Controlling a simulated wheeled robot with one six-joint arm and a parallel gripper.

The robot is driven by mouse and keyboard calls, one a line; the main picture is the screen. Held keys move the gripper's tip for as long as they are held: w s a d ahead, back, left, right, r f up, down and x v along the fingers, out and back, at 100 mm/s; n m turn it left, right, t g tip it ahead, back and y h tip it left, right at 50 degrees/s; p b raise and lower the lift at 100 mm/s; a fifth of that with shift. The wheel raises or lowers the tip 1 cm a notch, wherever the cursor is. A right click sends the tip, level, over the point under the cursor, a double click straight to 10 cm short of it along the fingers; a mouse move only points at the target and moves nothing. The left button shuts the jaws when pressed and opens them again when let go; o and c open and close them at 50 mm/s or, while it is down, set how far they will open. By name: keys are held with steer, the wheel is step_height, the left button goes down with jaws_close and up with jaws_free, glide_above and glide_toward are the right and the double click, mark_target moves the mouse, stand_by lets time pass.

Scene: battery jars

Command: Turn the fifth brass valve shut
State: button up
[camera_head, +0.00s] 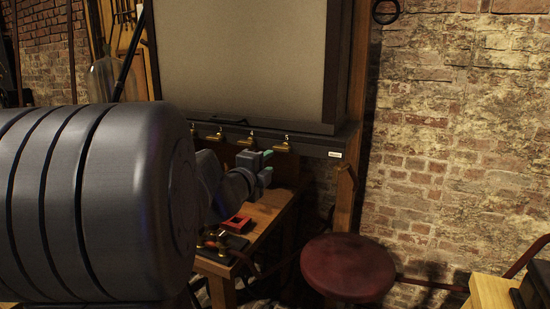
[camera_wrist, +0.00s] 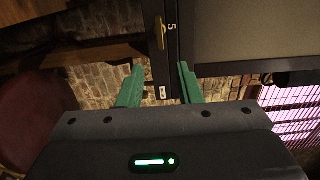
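A brass valve (camera_wrist: 159,33) beside a printed "5" shows in the wrist view, long along the dark rail (camera_wrist: 172,50). In the head view the rightmost brass valve (camera_head: 283,145) of the row appears to be the same one. My gripper (camera_wrist: 161,67) has green fingers spread apart, with nothing held between them. The valve lies beyond the fingertips, apart from them in the picture. In the head view my gripper (camera_head: 266,163) is just below and left of that valve. Whether anything touches cannot be told.
More brass valves (camera_head: 220,134) sit left along the rail. A wooden bench (camera_head: 268,214) with a red item (camera_head: 237,223) stands below. A round red stool (camera_head: 347,266) is at right, before a brick wall (camera_head: 450,140). A large pale panel (camera_head: 240,55) rises above the rail.

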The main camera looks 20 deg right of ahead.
mark_target(284, 149)
steer(key=shift+v, duration=1.4)
steer(key=x, duration=1.4)
steer(key=shift+a, duration=0.1)
steer(key=shift+a, duration=0.1)
steer(key=shift+d, duration=0.2)
steer(key=shift+w+r+n+p, duration=0.1)
steer(key=shift+r+n+p, duration=0.1)
steer(key=shift+n+p, duration=0.3)
steer(key=shift+a+r+n+p, duration=0.2)
steer(key=shift+n+p, duration=0.4)
steer(key=shift+n, duration=0.5)
steer(key=n+p, duration=0.1)
steer(key=n, duration=0.2)
steer(key=shift+n+p, duration=0.3)
steer(key=shift+p, duration=0.1)
